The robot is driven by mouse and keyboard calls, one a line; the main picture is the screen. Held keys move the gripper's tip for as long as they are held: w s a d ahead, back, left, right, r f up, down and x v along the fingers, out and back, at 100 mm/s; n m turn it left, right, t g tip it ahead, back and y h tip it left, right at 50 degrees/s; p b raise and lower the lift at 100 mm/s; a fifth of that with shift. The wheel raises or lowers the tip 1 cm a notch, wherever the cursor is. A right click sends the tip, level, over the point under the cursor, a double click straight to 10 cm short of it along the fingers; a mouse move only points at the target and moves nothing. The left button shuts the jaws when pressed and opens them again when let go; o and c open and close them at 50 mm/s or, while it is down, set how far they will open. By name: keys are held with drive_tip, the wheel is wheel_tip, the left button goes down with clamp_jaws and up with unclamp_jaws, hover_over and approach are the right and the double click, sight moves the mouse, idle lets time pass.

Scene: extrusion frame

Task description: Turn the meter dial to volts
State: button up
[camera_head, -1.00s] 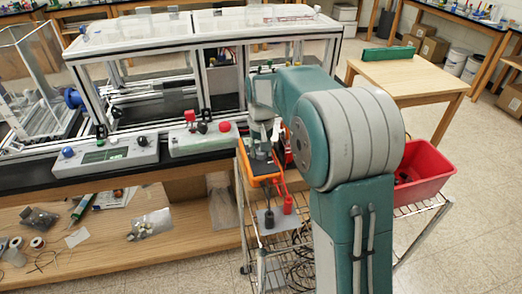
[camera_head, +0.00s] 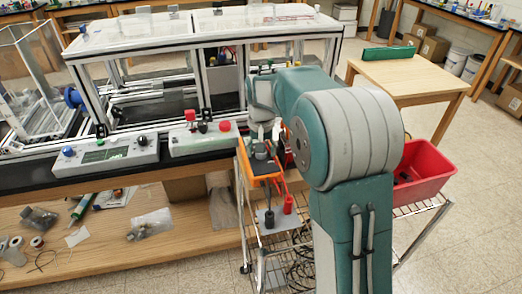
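The orange meter (camera_head: 266,179) lies on the wire cart below my arm, partly hidden by it. A dark round part, which may be its dial, shows on its face. The dial's markings are too small to read. Red and black probe plugs with a red lead are at its near end. My gripper (camera_head: 263,141) is over the upper part of the meter, pointing down. My arm covers part of it, and its fingers are too small to tell apart. I cannot tell whether it touches the dial.
A control box with red and black knobs (camera_head: 205,142) stands on the bench left of the meter. A red bin (camera_head: 425,172) sits on the cart right of my arm. The framed enclosure (camera_head: 200,60) rises behind. A wooden table (camera_head: 415,78) stands at the back right.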

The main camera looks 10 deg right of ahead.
drive_tip(key=shift+r, duration=0.25)
wheel_tip(320, 180, up, 12)
drive_tip(key=shift+f, duration=0.2)
drive_tip(key=shift+w, duration=0.1)
idle(0.3)
drive_tip(key=s+r+n+t, duration=0.1)
drive_tip(key=s+r+t, duration=0.25)
drive_tip(key=s, duration=1.15)
drive_tip(key=s+f+t, duration=0.1)
drive_tip(key=s+f, duration=0.2)
drive_tip(key=s, duration=0.4)
drive_tip(key=s+f+n+t, duration=0.1)
drive_tip(key=s+f, duration=0.2)
drive_tip(key=s, duration=0.4)
drive_tip(key=shift+n, duration=0.3)
